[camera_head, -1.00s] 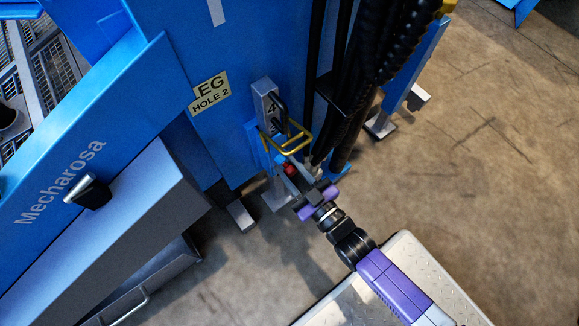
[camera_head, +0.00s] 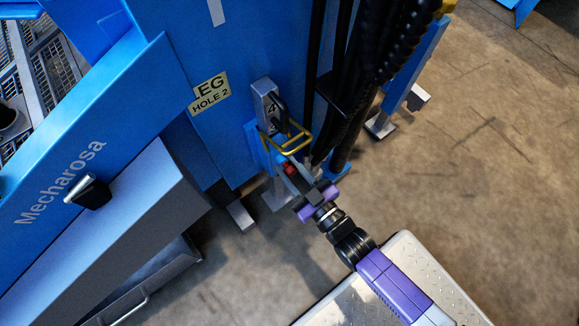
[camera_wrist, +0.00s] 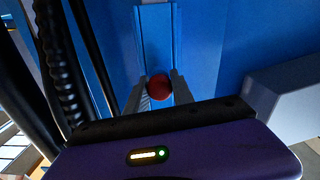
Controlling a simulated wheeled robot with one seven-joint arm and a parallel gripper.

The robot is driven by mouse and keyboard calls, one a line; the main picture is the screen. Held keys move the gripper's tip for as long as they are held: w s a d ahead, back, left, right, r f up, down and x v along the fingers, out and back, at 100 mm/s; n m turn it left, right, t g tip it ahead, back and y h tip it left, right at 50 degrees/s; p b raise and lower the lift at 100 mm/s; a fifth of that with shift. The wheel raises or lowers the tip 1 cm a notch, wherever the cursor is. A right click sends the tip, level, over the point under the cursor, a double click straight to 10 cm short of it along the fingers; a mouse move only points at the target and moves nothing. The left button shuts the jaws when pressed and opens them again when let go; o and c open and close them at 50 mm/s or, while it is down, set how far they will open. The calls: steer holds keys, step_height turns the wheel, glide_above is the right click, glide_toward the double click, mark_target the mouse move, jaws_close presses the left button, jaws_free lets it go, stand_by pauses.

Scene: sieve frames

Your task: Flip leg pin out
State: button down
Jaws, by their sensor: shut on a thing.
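The leg pin shows as a round red knob (camera_wrist: 158,88) in the wrist view, low on the blue leg housing. My gripper (camera_wrist: 160,92) has one finger on each side of the knob and is shut on it. In the head view the red knob (camera_head: 290,169) shows between the fingers of my gripper (camera_head: 289,173), just below a yellow looped handle (camera_head: 294,140). The grey leg (camera_head: 264,92), marked 4, rises above it in its blue housing. The rest of the pin is hidden.
Black hoses (camera_head: 372,70) hang close to the right of my gripper, and also show at the left of the wrist view (camera_wrist: 52,60). The blue machine body (camera_head: 240,50) with a "LEG HOLE 2" label stands behind. Open concrete floor (camera_head: 480,170) lies to the right.

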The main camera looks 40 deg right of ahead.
stand_by(0.3)
steer(key=shift+s+p, duration=0.45)
steer(key=shift+s, duration=1.3)
steer(key=c, duration=1.1)
jaws_free()
steer(key=p, duration=0.2)
glide_toward(293, 174)
steer(key=shift+f, duration=0.1)
steer(key=shift+w, duration=0.1)
